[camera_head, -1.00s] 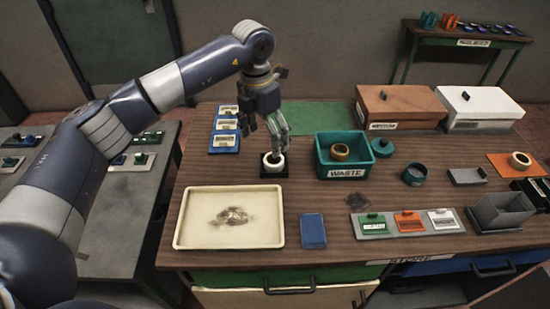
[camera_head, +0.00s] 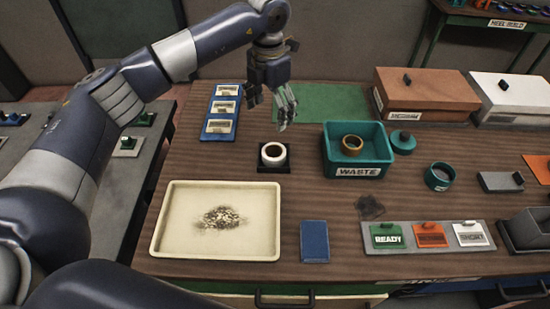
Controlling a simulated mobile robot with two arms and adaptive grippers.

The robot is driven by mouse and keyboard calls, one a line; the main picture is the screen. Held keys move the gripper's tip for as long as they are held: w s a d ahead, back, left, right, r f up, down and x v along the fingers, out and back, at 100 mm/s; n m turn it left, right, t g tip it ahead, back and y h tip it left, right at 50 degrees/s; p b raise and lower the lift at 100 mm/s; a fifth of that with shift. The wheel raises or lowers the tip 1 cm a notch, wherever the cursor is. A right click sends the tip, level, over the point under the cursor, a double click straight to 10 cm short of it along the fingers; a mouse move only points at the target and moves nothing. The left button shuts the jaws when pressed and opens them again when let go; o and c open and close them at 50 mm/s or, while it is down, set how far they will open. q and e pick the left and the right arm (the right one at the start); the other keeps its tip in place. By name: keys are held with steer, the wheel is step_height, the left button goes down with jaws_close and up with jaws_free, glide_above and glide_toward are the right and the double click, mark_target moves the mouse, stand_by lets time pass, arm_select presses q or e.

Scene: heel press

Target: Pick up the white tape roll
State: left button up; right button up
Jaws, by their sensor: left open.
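The white tape roll (camera_head: 274,154) sits on a small black square base (camera_head: 273,168) on the wooden table, behind the cream tray. Its dark centre hole faces up. My left gripper (camera_head: 284,112) is open and empty, with its fingers pointing down. In the picture it is above and slightly right of the roll, apart from it. My right gripper is not in view.
A teal bin labelled WASTE (camera_head: 358,171) holds a tan ring (camera_head: 352,145), right of the roll. A cream tray (camera_head: 160,225) with dark debris and a blue block (camera_head: 314,241) lie in front. A green mat (camera_head: 330,104) lies behind.

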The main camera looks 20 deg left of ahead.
arm_select(q)
step_height(320, 180, down, 3)
steer(key=b, duration=0.2)
steer(key=p, duration=0.1)
glide_toward(272, 149)
steer(key=s+f, duration=0.2)
steer(key=f+p, duration=0.2)
steer(key=f, duration=0.1)
steer(key=d+f+p, duration=0.1)
steer(key=shift+s+f, duration=0.2)
steer(key=shift+s, duration=0.05)
steer(key=shift+a+f, duration=0.1)
steer(key=shift+f, duration=0.3)
steer(key=c, duration=1.1)
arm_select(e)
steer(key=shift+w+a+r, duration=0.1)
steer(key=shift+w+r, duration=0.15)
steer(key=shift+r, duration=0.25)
